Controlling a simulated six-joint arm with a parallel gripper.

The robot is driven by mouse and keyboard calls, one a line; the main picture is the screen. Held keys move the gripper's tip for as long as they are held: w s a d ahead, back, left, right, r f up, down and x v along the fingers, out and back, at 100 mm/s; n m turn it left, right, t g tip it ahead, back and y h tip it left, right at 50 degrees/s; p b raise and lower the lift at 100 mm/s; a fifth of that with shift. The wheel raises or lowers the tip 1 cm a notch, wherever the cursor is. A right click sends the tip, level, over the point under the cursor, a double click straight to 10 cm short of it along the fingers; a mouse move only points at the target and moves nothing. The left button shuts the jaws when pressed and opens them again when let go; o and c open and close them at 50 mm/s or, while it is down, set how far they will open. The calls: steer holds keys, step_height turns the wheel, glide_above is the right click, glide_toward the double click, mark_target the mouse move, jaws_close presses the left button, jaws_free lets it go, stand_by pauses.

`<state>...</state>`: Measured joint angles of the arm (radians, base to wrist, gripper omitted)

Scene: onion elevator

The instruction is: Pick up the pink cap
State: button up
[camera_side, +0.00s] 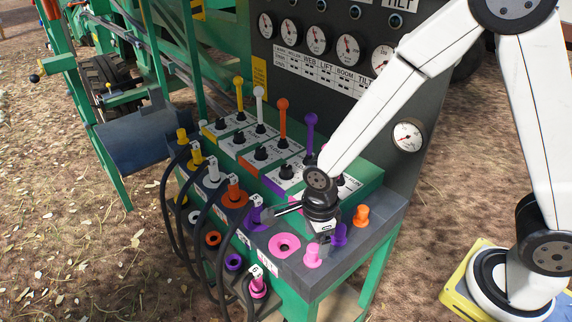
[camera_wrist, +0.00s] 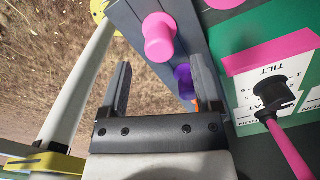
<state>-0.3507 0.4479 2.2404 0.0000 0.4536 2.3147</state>
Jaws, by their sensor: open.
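The pink cap (camera_side: 312,256) is a small knob standing on the front right of the grey ledge (camera_side: 352,249). In the wrist view the pink cap (camera_wrist: 160,38) shows beyond my fingertips, roughly centred between their lines. My gripper (camera_side: 300,226) is over the ledge, behind the cap in the side view. I cannot tell the exact height of the fingers above the ledge.
A purple cap (camera_side: 339,235) and an orange cap (camera_side: 361,216) stand close to the pink one. A pink ring (camera_side: 284,245) lies to its left. Several coloured plugs with black hoses line the ledge's left side. Upright levers, such as the orange one (camera_side: 282,118), rise behind.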

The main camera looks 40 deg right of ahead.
mark_target(314, 247)
steer(key=shift+f, duration=0.1)
steer(key=shift+w+a+f, duration=0.1)
steer(key=shift+f, duration=1.15)
steer(key=shift+w+a+f, duration=0.1)
steer(key=shift+f, duration=1.15)
steer(key=shift+s, duration=0.1)
jaws_close()
steer(key=shift+r, duration=0.2)
steer(key=shift+r, duration=4.85)
